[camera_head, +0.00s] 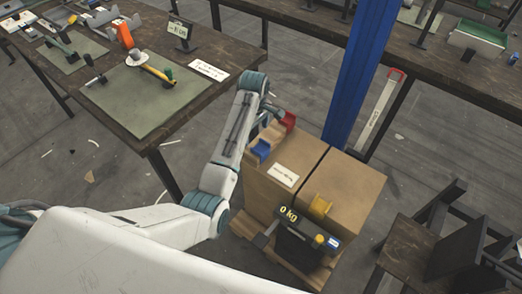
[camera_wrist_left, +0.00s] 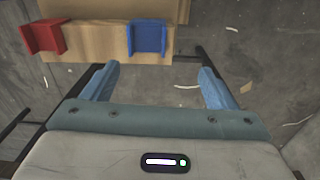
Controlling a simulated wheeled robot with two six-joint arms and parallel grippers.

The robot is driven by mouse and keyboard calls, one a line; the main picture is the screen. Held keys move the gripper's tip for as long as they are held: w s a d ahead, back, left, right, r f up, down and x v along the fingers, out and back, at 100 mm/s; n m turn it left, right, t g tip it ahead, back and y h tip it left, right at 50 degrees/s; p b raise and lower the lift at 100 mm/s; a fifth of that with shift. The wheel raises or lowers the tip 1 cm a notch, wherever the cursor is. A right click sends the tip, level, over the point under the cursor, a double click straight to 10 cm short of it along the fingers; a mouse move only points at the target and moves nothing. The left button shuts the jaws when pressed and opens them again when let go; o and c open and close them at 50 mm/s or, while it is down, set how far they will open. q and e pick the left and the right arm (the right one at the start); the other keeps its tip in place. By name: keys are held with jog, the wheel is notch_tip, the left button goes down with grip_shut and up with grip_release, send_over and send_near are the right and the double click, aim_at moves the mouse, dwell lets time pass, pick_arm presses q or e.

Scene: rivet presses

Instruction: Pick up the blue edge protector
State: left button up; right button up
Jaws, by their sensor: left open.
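The blue edge protector (camera_head: 261,150) sits on the near-left top edge of a cardboard box in the head view. My right gripper is in neither view.
A red edge protector (camera_head: 289,121) and a yellow one (camera_head: 320,206) sit on the cardboard boxes (camera_head: 350,185). A blue post (camera_head: 360,75) stands behind. A display reading 0 kg (camera_head: 300,238) is in front. A workbench (camera_head: 160,125) with tools is at left.

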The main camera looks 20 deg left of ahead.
pick_arm(q)
jog(key=w+d+r, duration=0.1)
send_near(261, 149)
jog(key=shift+s+a+f+n+p, duration=0.1)
jog(key=shift+a+f+n+p, duration=0.15)
jog(key=shift+n+p, duration=0.05)
jog(key=shift+d+f, duration=0.1)
jog(key=shift+f, duration=0.45)
notch_tip(261, 149, down, 5)
jog(key=shift+d+r+p, duration=0.1)
jog(key=shift+d+p, duration=0.05)
jog(key=shift+p, duration=0.35)
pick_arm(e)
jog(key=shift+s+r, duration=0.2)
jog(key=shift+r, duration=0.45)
pick_arm(q)
jog(key=shift+c, duration=0.4)
jog(key=c, duration=1)
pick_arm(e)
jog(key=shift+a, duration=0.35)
